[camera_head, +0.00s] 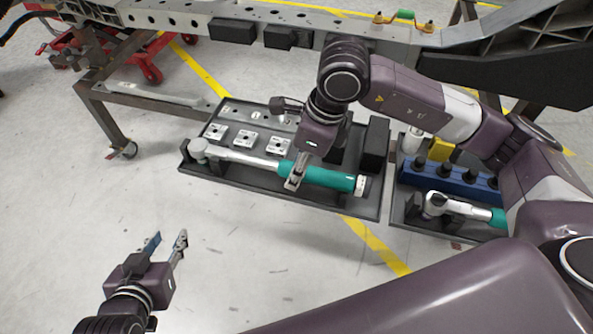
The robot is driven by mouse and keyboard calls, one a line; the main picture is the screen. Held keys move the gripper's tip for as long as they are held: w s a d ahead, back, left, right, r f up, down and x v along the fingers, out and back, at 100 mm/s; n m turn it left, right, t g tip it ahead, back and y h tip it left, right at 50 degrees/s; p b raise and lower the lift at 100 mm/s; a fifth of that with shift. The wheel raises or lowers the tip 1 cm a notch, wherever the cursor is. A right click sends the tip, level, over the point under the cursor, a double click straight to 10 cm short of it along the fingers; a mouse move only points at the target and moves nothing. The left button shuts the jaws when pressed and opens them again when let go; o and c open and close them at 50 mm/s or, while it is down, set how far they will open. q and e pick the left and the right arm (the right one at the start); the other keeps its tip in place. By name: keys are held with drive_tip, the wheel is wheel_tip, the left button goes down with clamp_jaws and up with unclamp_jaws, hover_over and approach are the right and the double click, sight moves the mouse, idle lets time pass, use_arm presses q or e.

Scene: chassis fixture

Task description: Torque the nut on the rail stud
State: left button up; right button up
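A long torque wrench with a green handle (335,178) and a silver shaft lies across the dark tray (228,181), its head at the left. My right gripper (294,180) points down at the green handle, its fingers over the handle's left part. Whether they are shut on it is hard to tell. My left gripper (167,245) is open and empty above the floor, lower left. The grey chassis rail (180,18) crosses the top. Gold-coloured fittings, perhaps studs or nuts (379,18), stand on it beside a small green part (405,14).
The tray also holds several white square pieces (216,131) and a black block (375,143). A second tray (408,207) at right holds a ratchet-like tool (450,208) and a blue socket holder (446,179). A wheeled metal stand (99,112) is at left. The floor (60,220) at lower left is clear.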

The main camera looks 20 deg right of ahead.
drive_tip(key=shift+a+f+b, duration=0.1)
drive_tip(key=shift+f+b, duration=0.3)
drive_tip(key=shift+f, duration=0.1)
use_arm(q)
drive_tip(key=w+d+r+t+h, duration=0.1)
drive_tip(key=w+r+t, duration=0.2)
drive_tip(key=w+r, duration=0.1)
drive_tip(key=shift+d+r, duration=0.4)
drive_tip(key=shift+r, duration=0.25)
use_arm(e)
drive_tip(key=shift+w+f, duration=0.1)
drive_tip(key=shift+f, duration=0.05)
clamp_jaws()
